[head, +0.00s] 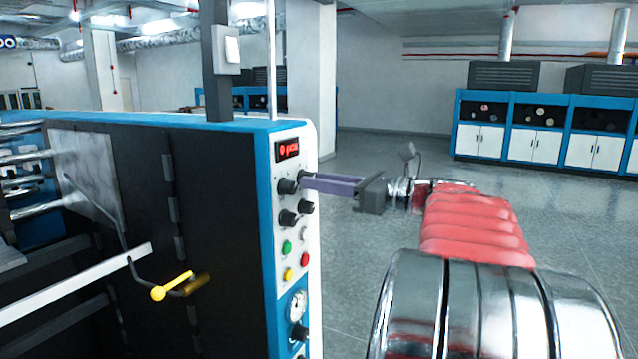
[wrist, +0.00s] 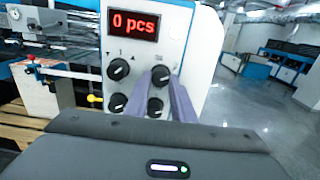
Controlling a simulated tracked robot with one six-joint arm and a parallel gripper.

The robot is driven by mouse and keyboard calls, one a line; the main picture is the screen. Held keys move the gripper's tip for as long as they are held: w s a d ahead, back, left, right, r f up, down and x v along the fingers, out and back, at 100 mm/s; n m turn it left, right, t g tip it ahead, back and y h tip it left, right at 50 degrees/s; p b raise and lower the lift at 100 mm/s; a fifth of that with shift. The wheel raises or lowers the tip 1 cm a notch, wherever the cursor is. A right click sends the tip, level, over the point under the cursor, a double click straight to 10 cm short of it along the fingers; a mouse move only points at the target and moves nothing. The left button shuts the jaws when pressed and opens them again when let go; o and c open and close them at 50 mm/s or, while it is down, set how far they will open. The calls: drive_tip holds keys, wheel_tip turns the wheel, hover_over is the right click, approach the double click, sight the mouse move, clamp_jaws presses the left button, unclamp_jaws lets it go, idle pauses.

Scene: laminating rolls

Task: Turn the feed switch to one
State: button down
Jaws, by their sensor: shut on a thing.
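The control panel (head: 292,200) on the blue-edged machine carries several black knobs below a red display. In the wrist view the display (wrist: 134,24) reads "0 pcs". The upper right knob (wrist: 160,74) sits at the tips of my gripper (wrist: 165,85), whose purple fingers are shut on it. In the head view my gripper (head: 304,181) reaches the panel from the right and partly hides this knob. The upper left knob (wrist: 118,69) has a "1" mark above it between small arrows. The marking above the gripped knob is too small to read.
Two lower knobs (wrist: 117,103) (wrist: 155,107) lie close under the fingers. Green (head: 287,247), white, yellow and red buttons sit lower on the panel, above a gauge (head: 298,306). A yellow-handled crank (head: 172,286) projects at the left. Open floor lies to the right.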

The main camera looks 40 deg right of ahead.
drive_tip(key=shift+n, duration=0.3)
drive_tip(key=n, duration=1.1)
drive_tip(key=shift+n, duration=0.3)
drive_tip(key=c, duration=1.5)
unclamp_jaws()
drive_tip(key=shift+s+d, duration=0.1)
